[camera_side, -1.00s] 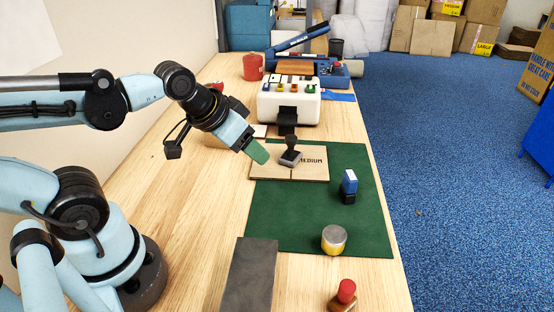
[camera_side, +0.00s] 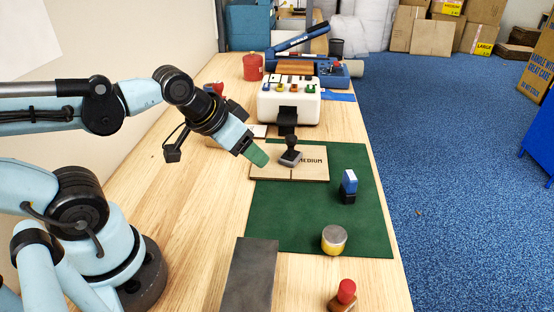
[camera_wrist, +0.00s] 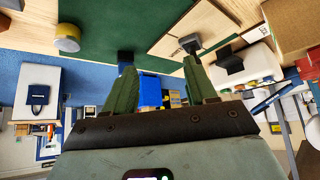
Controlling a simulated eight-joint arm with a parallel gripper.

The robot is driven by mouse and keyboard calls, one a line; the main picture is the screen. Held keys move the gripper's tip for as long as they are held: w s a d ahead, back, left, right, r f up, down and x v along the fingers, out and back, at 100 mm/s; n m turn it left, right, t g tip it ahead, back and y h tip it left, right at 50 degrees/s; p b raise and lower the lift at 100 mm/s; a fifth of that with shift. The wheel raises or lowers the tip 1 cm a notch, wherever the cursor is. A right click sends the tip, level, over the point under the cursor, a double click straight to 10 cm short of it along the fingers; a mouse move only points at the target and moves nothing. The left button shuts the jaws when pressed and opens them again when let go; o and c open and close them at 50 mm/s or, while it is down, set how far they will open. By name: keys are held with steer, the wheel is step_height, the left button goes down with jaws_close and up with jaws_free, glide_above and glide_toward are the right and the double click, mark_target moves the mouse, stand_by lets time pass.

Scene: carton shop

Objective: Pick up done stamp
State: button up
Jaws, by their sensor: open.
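Several stamps are in view, and I cannot read "done" on any of them. A black-handled stamp (camera_side: 291,150) stands on the cardboard panel marked MEDIUM. A blue and black stamp (camera_side: 348,186) stands on the right of the green mat (camera_side: 290,222). A red-knobbed stamp (camera_side: 343,296) with a wooden base is at the near edge. My gripper (camera_side: 261,156) is just left of the black-handled stamp, above the panel's left part, and not touching it.
The cardboard panel (camera_side: 312,172) lies on the mat's far end. A yellow tin with a grey lid (camera_side: 333,241) is on the near mat. A dark plate (camera_side: 250,277) lies in front. A white machine (camera_side: 289,104) with coloured knobs stands behind. The mat's middle is clear.

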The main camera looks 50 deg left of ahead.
steer(key=shift+w, duration=0.1)
steer(key=n+y, duration=0.8)
steer(key=y, duration=0.2)
glide_toward(353, 177)
steer(key=a+r, duration=0.2)
steer(key=a, duration=0.2)
steer(key=d+f+n+t+y, duration=0.1)
steer(key=d+f+n+y, duration=0.15)
steer(key=d, duration=0.35)
steer(key=shift+n, duration=0.35)
steer(key=x, duration=0.4)
steer(key=f+x, duration=0.1)
steer(key=x, duration=0.3)
steer(key=s+x, duration=0.1)
steer(key=x, duration=0.3)
steer(key=shift+w+a+f, duration=0.1)
steer(key=shift+a+f, duration=0.1)
jaws_close()
